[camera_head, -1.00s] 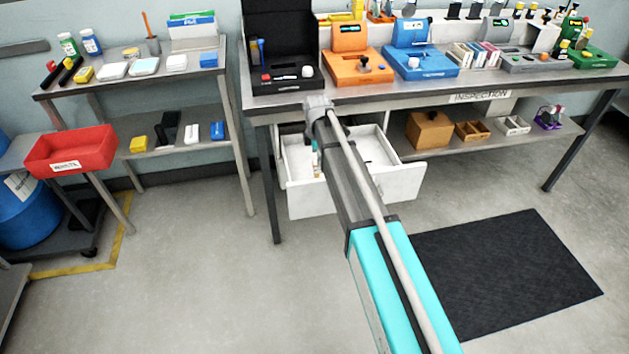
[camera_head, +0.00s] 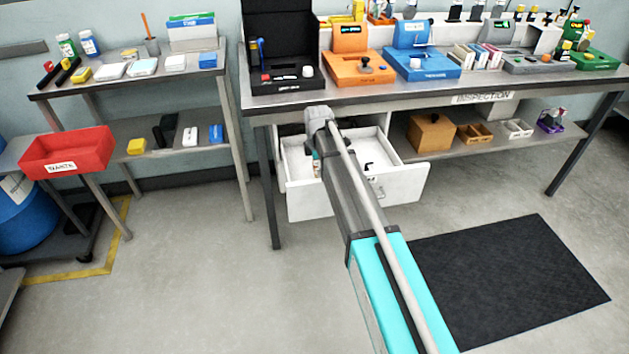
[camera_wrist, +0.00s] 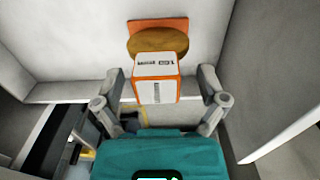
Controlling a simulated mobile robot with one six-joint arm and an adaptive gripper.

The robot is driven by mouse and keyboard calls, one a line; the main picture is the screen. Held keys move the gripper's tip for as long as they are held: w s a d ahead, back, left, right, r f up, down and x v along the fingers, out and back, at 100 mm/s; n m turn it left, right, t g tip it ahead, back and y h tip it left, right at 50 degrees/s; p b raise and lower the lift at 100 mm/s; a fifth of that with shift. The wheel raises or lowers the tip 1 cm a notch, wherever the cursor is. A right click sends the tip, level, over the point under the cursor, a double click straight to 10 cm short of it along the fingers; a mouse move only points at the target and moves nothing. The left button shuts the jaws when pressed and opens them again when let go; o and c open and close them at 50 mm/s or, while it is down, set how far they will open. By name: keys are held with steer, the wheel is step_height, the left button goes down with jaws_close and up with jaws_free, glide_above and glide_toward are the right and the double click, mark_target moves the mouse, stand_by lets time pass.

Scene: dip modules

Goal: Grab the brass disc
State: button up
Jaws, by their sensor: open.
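The brass disc (camera_wrist: 150,41) shows in the wrist view as a flat golden-brown round near the top middle, in front of an orange square piece (camera_wrist: 166,24). A white box with orange edges and printed labels (camera_wrist: 155,85) covers part of its near side. My gripper (camera_wrist: 161,84) is open, with one grey finger on each side of the white box and visible gaps between. The disc lies beyond the fingertips. In the head view my arm reaches over the open white drawer (camera_head: 398,186), and I cannot make out the disc there.
Pale drawer walls rise close on both sides in the wrist view. The drawer hangs open under the bench (camera_head: 440,92), whose edge is close to my arm. A black case (camera_head: 281,50) and an orange device (camera_head: 362,69) stand on the bench above.

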jaws_close()
stand_by(0.5)
steer(key=shift+r, duration=0.1)
step_height(320, 180, up, 10)
steer(key=p, duration=1)
stand_by(0.7)
